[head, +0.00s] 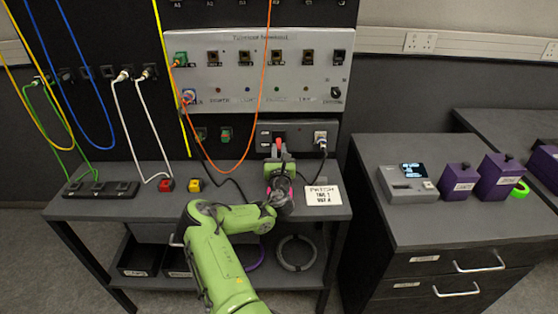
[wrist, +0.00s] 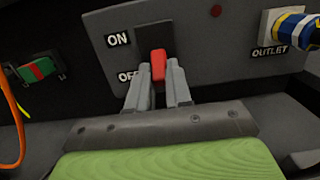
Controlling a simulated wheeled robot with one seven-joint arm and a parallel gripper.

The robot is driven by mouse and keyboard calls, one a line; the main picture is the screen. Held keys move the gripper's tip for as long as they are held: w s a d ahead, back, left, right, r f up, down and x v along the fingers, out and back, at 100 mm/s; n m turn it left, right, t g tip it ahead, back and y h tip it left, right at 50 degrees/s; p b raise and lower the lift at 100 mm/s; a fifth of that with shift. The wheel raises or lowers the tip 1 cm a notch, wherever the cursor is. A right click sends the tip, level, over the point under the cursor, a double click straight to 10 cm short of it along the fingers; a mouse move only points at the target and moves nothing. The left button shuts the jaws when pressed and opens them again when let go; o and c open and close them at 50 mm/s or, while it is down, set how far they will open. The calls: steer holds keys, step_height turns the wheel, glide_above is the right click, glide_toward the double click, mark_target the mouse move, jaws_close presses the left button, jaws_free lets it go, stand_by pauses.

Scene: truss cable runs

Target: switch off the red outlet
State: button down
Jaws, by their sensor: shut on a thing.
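The outlet panel (head: 300,130) is a grey plate on the dark wall above the bench. Its red switch lever (wrist: 158,66) sits beside printed ON and OFF labels in the wrist view. My gripper (wrist: 158,80) is shut on the red lever, one grey finger on each side. In the head view my gripper (head: 279,155) reaches the panel from the front and hides its lower part. The OUTLET socket (wrist: 283,25) right of the lever has a plug in it.
A black cable (head: 322,158) hangs from the plugged socket. An orange cable (head: 262,90) loops down left of my gripper. Red (head: 166,185) and yellow (head: 195,185) blocks lie to the left.

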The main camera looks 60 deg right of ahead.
stand_by(0.3)
steer(key=c, duration=1)
jaws_free()
steer(key=shift+c, duration=0.2)
steer(key=shift+f, duration=0.1)
